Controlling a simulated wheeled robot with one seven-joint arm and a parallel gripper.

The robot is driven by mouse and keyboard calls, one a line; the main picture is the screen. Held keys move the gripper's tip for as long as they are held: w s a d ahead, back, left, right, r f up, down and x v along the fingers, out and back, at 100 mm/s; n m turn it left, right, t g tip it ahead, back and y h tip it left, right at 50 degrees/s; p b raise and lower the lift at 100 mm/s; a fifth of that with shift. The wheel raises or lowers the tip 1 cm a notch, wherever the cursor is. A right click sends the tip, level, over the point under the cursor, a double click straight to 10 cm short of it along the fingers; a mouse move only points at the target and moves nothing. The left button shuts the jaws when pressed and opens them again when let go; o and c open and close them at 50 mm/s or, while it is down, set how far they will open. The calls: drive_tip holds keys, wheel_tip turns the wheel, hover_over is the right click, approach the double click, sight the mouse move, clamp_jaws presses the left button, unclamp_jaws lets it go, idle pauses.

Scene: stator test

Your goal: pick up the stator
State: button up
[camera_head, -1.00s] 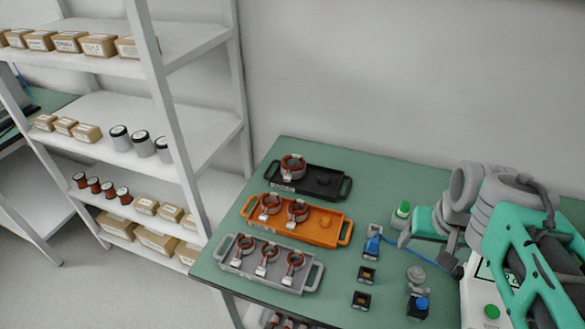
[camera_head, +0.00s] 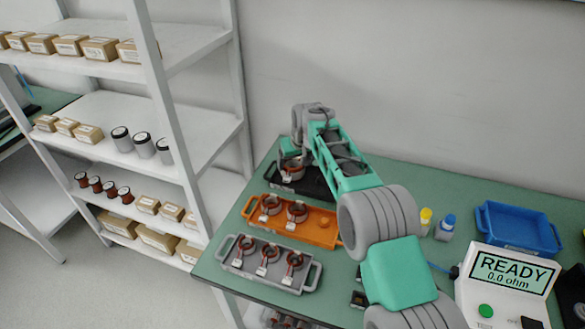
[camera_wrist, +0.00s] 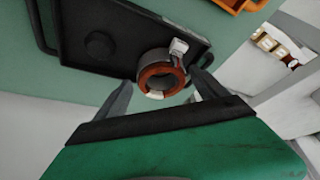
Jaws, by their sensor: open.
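A stator (camera_wrist: 160,76), a grey ring with copper windings and a white tag, sits at one end of the black tray (camera_wrist: 85,20). My gripper (camera_wrist: 163,92) is open in the wrist view, with one finger on each side of the stator's near part. I cannot tell whether the fingers touch it. In the head view the same stator (camera_head: 292,171) is partly hidden under my gripper. Two similar stators (camera_head: 297,211) lie in the orange tray (camera_head: 322,232). Several more (camera_head: 268,252) lie in the grey tray (camera_head: 308,279).
A white tester reading READY (camera_head: 508,277) stands at the right. A blue bin (camera_head: 520,230) and two small bottles (camera_head: 445,228) are behind it. A shelf rack (camera_head: 190,140) with boxes and spools stands left of the green table. My arm hangs over the table's middle.

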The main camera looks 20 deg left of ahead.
drive_tip(key=p+x, duration=0.1)
drive_tip(key=x, duration=0.4)
drive_tip(key=c, duration=1.7)
drive_tip(key=shift+w+a+r, duration=0.1)
drive_tip(key=shift+w+r, duration=0.05)
drive_tip(key=shift+r, duration=0.05)
drive_tip(key=shift+r, duration=0.1)
